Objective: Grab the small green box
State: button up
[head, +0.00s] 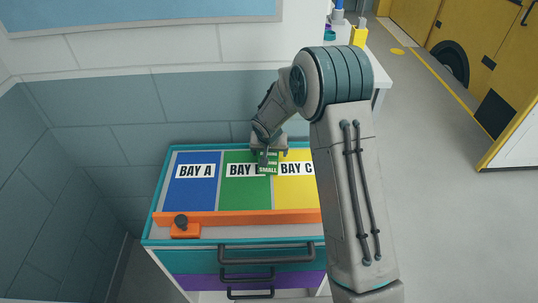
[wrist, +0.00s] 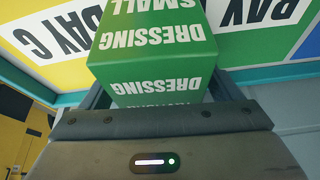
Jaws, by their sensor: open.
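The small green box (head: 268,168), with white lettering reading "DRESSING" and "SMALL", is at the bay boards near the edge between the green BAY B panel (head: 236,194) and the yellow BAY C panel (head: 297,193). It covers part of the BAY B label. In the wrist view the green box (wrist: 155,50) fills the space ahead of the palm, between the two dark fingers. My gripper (head: 268,155) is open around the box. I cannot tell whether a finger touches it, and the box's underside is hidden.
A blue BAY A panel (head: 193,190) lies to the left. An orange rail (head: 255,217) runs along the front edge of the drawer cabinet (head: 190,262), with an orange block and dark knob (head: 184,228) at its left end. Tiled walls stand behind and left.

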jog(key=shift+c, duration=0.4)
jog(key=c, duration=1.1)
jog(key=shift+r+p, duration=0.2)
jog(key=shift+p, duration=0.15)
jog(key=shift+c, duration=0.2)
